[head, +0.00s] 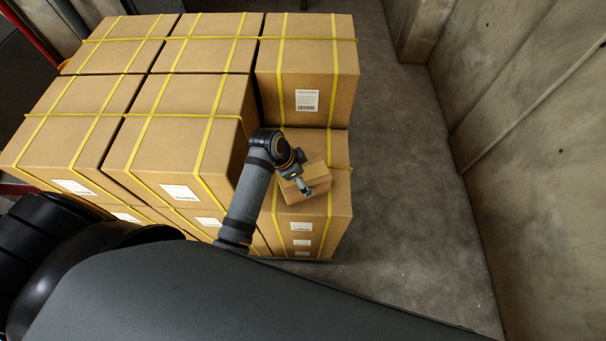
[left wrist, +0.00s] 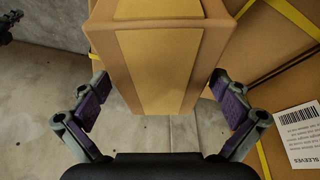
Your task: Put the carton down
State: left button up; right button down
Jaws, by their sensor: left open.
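A small brown carton (head: 318,175) shows over the top of the lower, front-right box of the big stack, tilted in the head view. My left gripper (head: 303,187) is at the carton's near side. In the left wrist view the carton (left wrist: 158,60), with a paler tape band, lies between and beyond the two finger pads. My left gripper (left wrist: 160,90) is open, with a pad on each side and gaps near the carton's lower end. I cannot tell whether the carton's underside touches the box. My right gripper cannot be made out.
Large boxes (head: 190,105) with yellow straps are stacked at the left and centre. The front-right box (head: 338,215) is lower than its neighbours. Bare grey floor (head: 410,180) lies to the right, up to a concrete wall (head: 540,130).

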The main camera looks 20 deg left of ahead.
pick_arm(q)
jog(key=b+v, duration=0.2)
jog(key=v, duration=1)
jog(key=shift+r, duration=0.1)
